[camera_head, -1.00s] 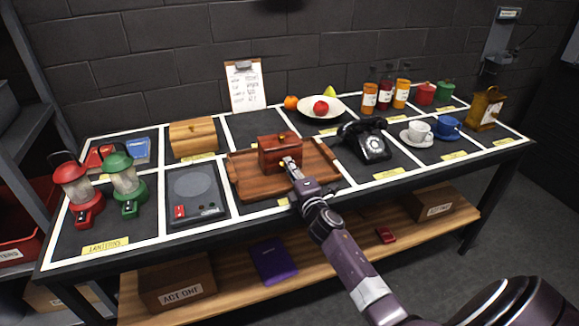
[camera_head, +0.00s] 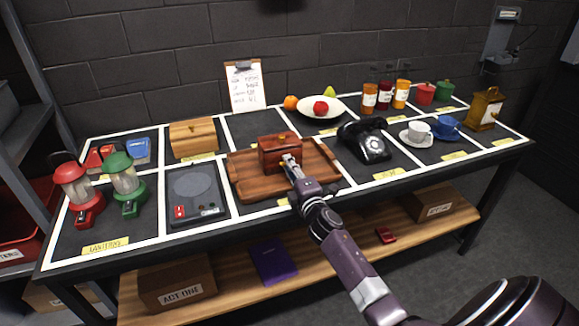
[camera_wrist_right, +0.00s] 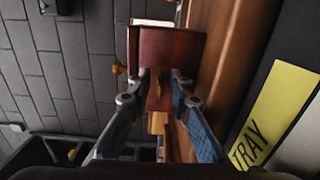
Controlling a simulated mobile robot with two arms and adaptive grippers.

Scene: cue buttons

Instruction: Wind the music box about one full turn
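The music box (camera_head: 278,150) is a dark red wooden box with a small brass knob on its lid. It stands on the brown wooden tray (camera_head: 245,186) in the middle of the table. My right gripper (camera_head: 291,162) is at the front face of the box. In the right wrist view, the box (camera_wrist_right: 175,45) fills the upper middle, and a thin brass key (camera_wrist_right: 157,84) sticks out of it. The fingers of my right gripper (camera_wrist_right: 162,76) are apart, one on each side of the key, with gaps visible. My left gripper is not in view.
A black telephone (camera_head: 365,141) stands right of the tray and a dark flat scale-like device (camera_head: 197,191) left of it. A light wooden box (camera_head: 193,138) and a fruit bowl (camera_head: 321,107) stand behind. Red and green lanterns (camera_head: 124,184) are at the left.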

